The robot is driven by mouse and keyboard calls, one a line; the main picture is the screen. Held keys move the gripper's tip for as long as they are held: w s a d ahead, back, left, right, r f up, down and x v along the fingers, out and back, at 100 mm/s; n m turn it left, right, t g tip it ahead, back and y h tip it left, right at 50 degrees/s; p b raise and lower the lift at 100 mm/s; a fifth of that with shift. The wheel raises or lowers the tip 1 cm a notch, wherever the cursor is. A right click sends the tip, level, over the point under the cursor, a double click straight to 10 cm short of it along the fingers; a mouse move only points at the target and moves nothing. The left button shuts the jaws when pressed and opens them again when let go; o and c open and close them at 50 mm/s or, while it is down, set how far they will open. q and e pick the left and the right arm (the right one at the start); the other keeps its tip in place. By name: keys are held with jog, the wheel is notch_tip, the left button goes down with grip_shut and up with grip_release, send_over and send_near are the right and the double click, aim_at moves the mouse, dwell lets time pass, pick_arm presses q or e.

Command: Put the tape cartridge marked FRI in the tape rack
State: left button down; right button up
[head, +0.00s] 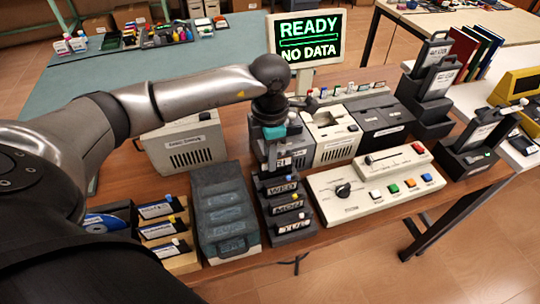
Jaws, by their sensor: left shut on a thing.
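My left gripper (273,138) points down above the far end of the black tape rack (288,238). It is shut on a dark tape cartridge (284,163) whose white label is partly hidden; the visible letters look like the end of FRI. The cartridge is upright at the rack's far end; I cannot tell whether it is seated in a slot. Nearer in the rack stand cartridges marked WED (283,187), MON (287,207) and one that looks like TUE (292,226). My right gripper is not in view.
A grey ribbed case (222,205) and a wooden disk holder (180,262) stand left of the rack. A cream control panel (375,190) stands right. Cream and black units (330,135) stand close behind. The monitor (306,38) reads READY, NO DATA.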

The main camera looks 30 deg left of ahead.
pick_arm(q)
jog(key=shift+f, duration=0.1)
jog(key=shift+f+b, duration=1.15)
jog(key=shift+f, duration=0.1)
jog(key=c, duration=0.7)
grip_release()
jog(key=shift+c, duration=0.2)
notch_tip(320, 180, up, 8)
jog(key=p, duration=0.6)
jog(key=shift+r, duration=0.1)
